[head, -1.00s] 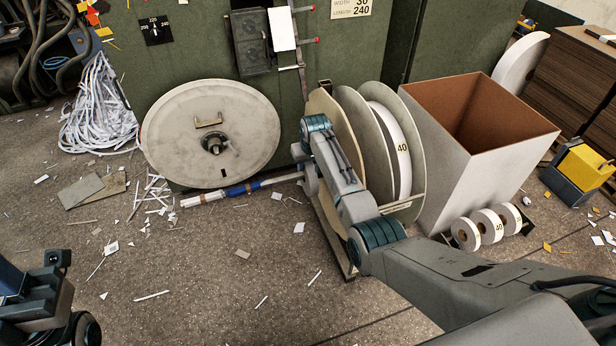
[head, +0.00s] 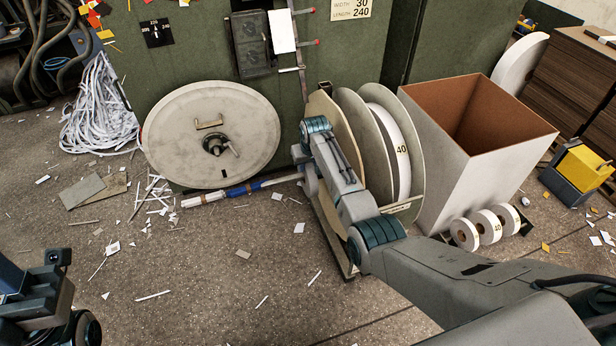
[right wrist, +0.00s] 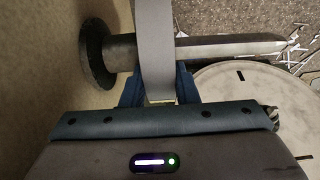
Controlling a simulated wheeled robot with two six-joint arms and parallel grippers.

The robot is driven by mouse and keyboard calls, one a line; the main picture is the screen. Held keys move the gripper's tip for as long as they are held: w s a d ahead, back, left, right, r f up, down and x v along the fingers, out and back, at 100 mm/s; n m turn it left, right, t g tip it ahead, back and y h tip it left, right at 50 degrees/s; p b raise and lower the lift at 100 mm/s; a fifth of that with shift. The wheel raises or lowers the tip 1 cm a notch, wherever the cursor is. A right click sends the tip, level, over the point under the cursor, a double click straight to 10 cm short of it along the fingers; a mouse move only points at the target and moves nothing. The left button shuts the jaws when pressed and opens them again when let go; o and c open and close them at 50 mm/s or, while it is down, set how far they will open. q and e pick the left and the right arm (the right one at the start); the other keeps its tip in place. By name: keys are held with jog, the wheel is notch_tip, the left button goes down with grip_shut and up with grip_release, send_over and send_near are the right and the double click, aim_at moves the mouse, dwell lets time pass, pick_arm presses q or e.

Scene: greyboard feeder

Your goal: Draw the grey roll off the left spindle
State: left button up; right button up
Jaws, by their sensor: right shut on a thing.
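The grey roll (right wrist: 154,35) shows edge-on as a grey band in the right wrist view. A dark spindle (right wrist: 225,48) runs across behind it, with a round dark flange (right wrist: 93,58) at its left end. The roll stands a little to the right of that flange, and the free spindle end points right. My right gripper (right wrist: 157,88) has its blue fingers on both sides of the roll's lower part, shut on it. My left gripper (head: 40,290) is partly visible at lower left, away from the machine.
A large cream disc (head: 180,130) with a hub stands at the green machine (head: 190,50). Right of my arm are a flanged reel (head: 375,110), an open bin (head: 440,160) and small white rolls (head: 489,226). Paper scraps litter the mostly open floor.

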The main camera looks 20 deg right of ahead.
aim_at(275, 182)
jog(key=shift+s+a+p, duration=0.1)
jog(key=shift+a+p, duration=0.6)
jog(key=shift+a, duration=1.95)
jog(key=shift+s+a, duration=0.1)
jog(key=shift+a, duration=2.8)
jog(key=a, duration=0.8)
jog(key=shift+s+a+b, duration=0.15)
jog(key=shift+b, duration=0.15)
